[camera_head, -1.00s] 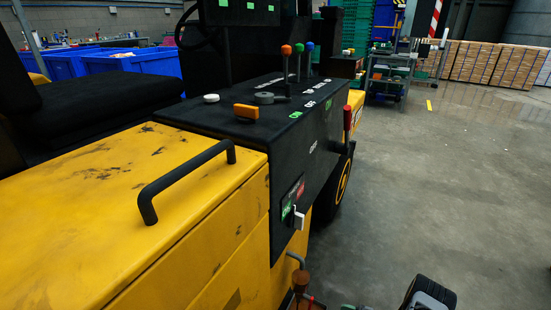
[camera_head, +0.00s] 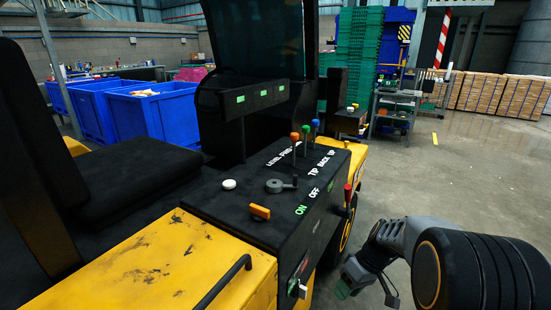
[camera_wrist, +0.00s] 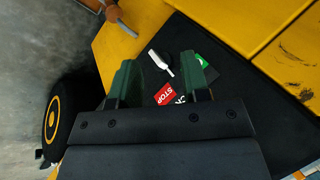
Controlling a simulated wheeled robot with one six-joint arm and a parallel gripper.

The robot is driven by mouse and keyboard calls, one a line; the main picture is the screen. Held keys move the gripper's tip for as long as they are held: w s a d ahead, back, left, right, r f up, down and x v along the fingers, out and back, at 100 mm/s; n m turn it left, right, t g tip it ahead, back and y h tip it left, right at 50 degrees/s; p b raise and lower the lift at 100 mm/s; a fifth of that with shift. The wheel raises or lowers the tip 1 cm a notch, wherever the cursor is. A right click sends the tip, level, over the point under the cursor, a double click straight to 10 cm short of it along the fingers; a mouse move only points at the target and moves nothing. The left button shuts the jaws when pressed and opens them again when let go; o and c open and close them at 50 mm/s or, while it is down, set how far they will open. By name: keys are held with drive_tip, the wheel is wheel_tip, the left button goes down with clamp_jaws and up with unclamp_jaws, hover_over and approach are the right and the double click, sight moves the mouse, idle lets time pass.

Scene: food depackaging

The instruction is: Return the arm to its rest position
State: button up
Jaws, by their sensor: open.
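My arm reaches in from the lower right of the head view, beside the yellow and black vehicle (camera_head: 150,270). My gripper (camera_head: 343,291) is low there, to the right of the vehicle's side panel and apart from it. In the wrist view my gripper (camera_wrist: 160,66) shows two green fingers spread apart with nothing held between them. Beyond the fingers is the black panel with a red STOP label (camera_wrist: 164,94), a green label (camera_wrist: 205,58) and a pale switch lever (camera_wrist: 160,63). The same lever (camera_head: 303,291) shows at the bottom of the head view.
The vehicle's black console (camera_head: 240,200) carries coloured levers, knobs and a red-handled lever (camera_head: 347,195) on its right side. A black handle (camera_head: 222,283) stands on the yellow cover. Blue bins (camera_head: 155,110), green crates (camera_head: 360,60) and a trolley (camera_head: 395,110) stand behind. Floor at right is clear.

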drive_tip(key=s+a+r+m+t+h+p, duration=0.1)
drive_tip(key=s+r+p, duration=0.4)
drive_tip(key=r, duration=0.5)
drive_tip(key=s+a+r+m+t+h+p, duration=0.1)
drive_tip(key=s+r+m+t+h+p, duration=0.3)
drive_tip(key=r, duration=0.7)
drive_tip(key=shift+s+a+r+p, duration=0.35)
drive_tip(key=shift+s+p, duration=0.1)
drive_tip(key=shift+p, duration=0.3)
drive_tip(key=shift+m, duration=0.3)
